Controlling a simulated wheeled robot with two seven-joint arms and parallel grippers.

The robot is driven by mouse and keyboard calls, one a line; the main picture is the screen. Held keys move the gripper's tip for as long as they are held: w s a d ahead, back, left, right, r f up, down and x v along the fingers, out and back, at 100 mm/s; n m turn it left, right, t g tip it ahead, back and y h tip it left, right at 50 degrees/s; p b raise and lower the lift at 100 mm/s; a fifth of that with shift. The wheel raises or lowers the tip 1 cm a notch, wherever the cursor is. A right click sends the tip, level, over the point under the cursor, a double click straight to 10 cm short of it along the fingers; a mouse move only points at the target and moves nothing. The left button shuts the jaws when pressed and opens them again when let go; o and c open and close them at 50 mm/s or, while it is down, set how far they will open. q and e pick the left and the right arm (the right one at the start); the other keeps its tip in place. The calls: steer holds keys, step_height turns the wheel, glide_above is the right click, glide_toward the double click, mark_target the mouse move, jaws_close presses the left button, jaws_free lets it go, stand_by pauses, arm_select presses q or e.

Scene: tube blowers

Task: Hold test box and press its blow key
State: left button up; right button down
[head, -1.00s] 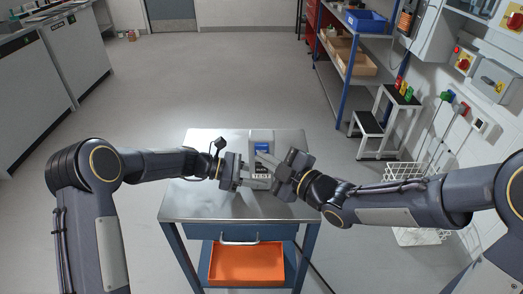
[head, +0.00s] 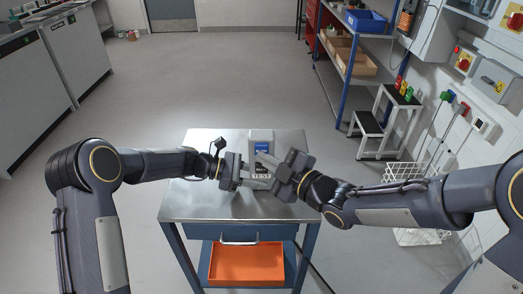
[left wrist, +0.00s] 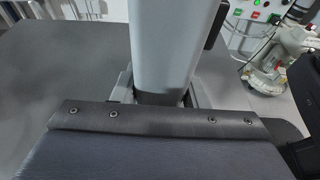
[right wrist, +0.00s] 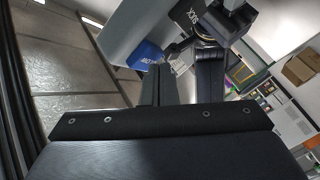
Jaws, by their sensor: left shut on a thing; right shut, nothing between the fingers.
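The test box (head: 254,137) is a light grey upright box on the steel table top, with a blue blow key (head: 262,147) high on its front and a dark label lower down. My left gripper (head: 262,177) is shut on its lower part; the grey box also fills the space between the fingers in the left wrist view (left wrist: 165,45). My right gripper (head: 260,157) is shut and empty, its fingertips close to the key's lower edge. In the right wrist view the blue key (right wrist: 145,57) is beside the fingertips; I cannot tell whether they touch.
The steel table top (head: 190,207) is otherwise mostly clear. An orange tray (head: 246,263) sits below it. A step stool (head: 385,120), a blue-framed shelf (head: 348,75) and a wire basket (head: 405,172) stand to the right. Open floor lies behind the table.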

steer(key=shift+s, duration=0.5)
steer(key=s, duration=0.5)
stand_by(0.8)
arm_select(q)
steer(key=o, duration=1.2)
steer(key=shift+a, duration=0.1)
